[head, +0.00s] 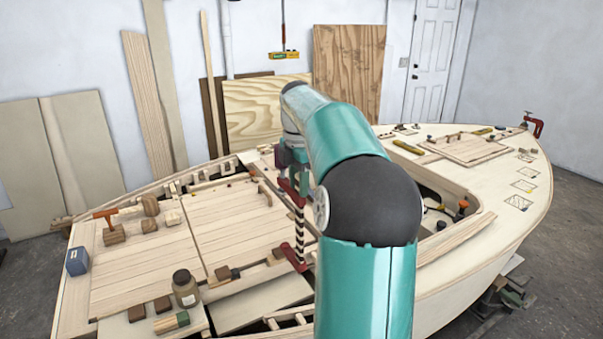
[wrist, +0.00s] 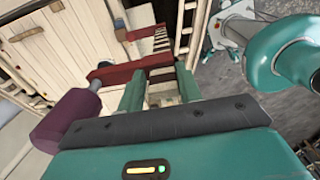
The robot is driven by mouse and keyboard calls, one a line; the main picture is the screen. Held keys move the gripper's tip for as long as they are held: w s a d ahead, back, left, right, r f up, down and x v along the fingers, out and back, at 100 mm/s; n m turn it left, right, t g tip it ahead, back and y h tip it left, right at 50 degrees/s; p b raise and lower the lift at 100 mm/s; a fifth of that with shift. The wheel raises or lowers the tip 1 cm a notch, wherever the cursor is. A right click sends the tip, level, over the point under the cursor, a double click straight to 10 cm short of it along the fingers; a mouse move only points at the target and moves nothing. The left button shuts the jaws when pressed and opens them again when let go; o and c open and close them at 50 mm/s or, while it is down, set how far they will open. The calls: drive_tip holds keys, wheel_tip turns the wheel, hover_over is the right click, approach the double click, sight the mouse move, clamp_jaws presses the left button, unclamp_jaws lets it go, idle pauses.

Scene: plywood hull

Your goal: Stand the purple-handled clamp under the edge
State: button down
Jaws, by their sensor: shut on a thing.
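The purple-handled clamp has red jaws, a dark and light striped bar and a purple handle. In the head view the clamp (head: 299,222) hangs upright beside my arm, its bar running down toward the deck. In the wrist view its purple handle (wrist: 66,120) sticks out to the left and its red jaw (wrist: 130,68) crosses in front of my fingers.
The pale plywood hull (head: 490,190) fills the middle. A brown jar (head: 185,289), a blue box (head: 77,261) and an orange-handled tool (head: 105,214) lie at left. Another red clamp (head: 535,124) grips the far right edge. An open cockpit lies right of my arm.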

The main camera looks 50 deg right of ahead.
sight(298, 232)
wheel_tip(298, 232, down, 16)
drive_tip(key=shift+d+f, duration=0.1)
drive_tip(key=shift+f, duration=0.15)
idle(0.6)
drive_tip(key=shift+w+d, duration=0.1)
drive_tip(key=shift+w, duration=0.35)
idle(1.0)
drive_tip(key=shift+w+d+f, duration=0.1)
drive_tip(key=shift+w+d, duration=0.15)
drive_tip(key=shift+w, duration=0.6)
drive_tip(key=shift+w+d, duration=0.3)
drive_tip(key=shift+w, duration=0.65)
drive_tip(key=c, duration=0.9)
unclamp_jaws()
